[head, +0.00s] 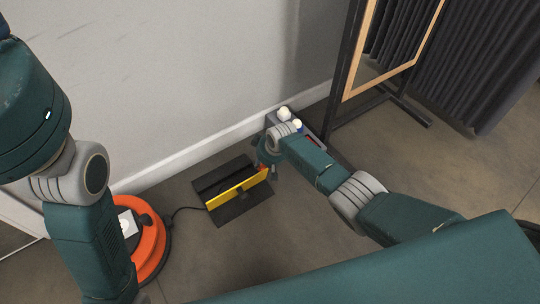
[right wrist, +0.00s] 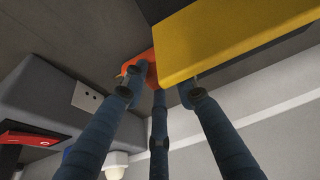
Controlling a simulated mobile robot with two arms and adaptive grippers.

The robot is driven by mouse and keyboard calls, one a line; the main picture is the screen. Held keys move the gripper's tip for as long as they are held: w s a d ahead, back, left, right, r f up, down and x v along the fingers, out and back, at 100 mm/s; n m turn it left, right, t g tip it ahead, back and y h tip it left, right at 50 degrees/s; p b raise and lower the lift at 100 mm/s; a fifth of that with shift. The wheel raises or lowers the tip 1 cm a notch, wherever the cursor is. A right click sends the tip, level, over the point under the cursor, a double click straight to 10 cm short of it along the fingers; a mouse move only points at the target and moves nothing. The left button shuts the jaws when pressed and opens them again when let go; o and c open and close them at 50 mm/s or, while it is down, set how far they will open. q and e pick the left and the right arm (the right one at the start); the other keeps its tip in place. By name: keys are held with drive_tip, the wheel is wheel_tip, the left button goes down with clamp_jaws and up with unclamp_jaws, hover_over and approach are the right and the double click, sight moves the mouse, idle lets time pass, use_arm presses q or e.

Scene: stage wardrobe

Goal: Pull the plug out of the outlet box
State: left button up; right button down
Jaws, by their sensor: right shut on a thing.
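The grey outlet box (head: 272,121) stands on the floor by the wall, partly hidden behind my right arm. In the right wrist view the box (right wrist: 50,82) shows a bare socket face with small dark holes. My right gripper (head: 264,165) is low over the floor, shut on the orange plug (right wrist: 143,67). The plug also shows as a small orange patch in the head view (head: 263,173). It is apart from the bare socket face, with a gap between. Fingers hide part of the plug. My left arm is at the left; its gripper is out of view.
A black cable ramp with a yellow strip (head: 225,195) lies close beside the right gripper. An orange cable reel (head: 154,246) stands left, its dark cable running toward the ramp. A framed mirror (head: 368,80) stands at right. Floor is clear in front.

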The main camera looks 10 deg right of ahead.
drive_tip(key=shift+w+a+r, duration=0.15)
drive_tip(key=shift+w+r, duration=0.15)
drive_tip(key=shift+w, duration=0.05)
drive_tip(key=c, duration=1.5)
unclamp_jaws()
drive_tip(key=shift+o, duration=0.8)
drive_tip(key=shift+s+f, duration=0.1)
drive_tip(key=shift+f, duration=0.05)
drive_tip(key=v, duration=1.2)
